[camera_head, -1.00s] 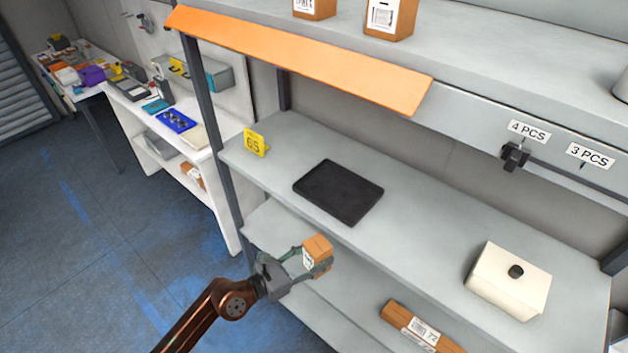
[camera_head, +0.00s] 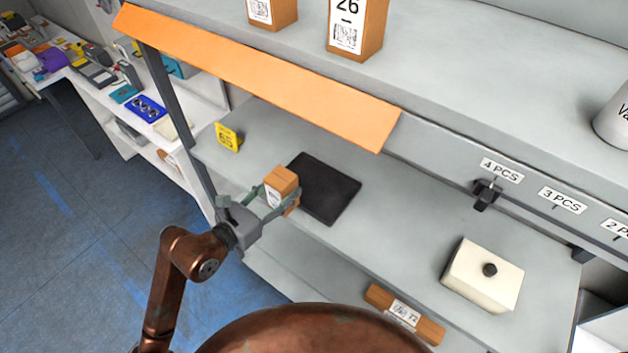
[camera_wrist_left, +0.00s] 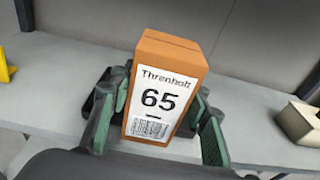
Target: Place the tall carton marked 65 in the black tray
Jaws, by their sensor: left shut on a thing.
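The tall orange-brown carton (camera_head: 281,183) is held upright in my left gripper (camera_head: 270,205). In the left wrist view the carton (camera_wrist_left: 165,62) shows a white label reading "Threnholt 65" with a barcode, and the green-padded fingers of my left gripper (camera_wrist_left: 158,120) are on both sides of it. The black tray (camera_head: 334,192) lies flat and empty on the grey shelf. In the head view the carton overlaps the tray's left edge; its height above the shelf is hard to tell. My right gripper is not in view.
A yellow sign marked 65 (camera_head: 228,137) stands left of the tray. A cream box with a black knob (camera_head: 483,275) stands at the shelf's right. An orange panel (camera_head: 260,75) hangs above. Another carton (camera_head: 404,313) lies lower down. Grey shelf surface right of the tray is clear.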

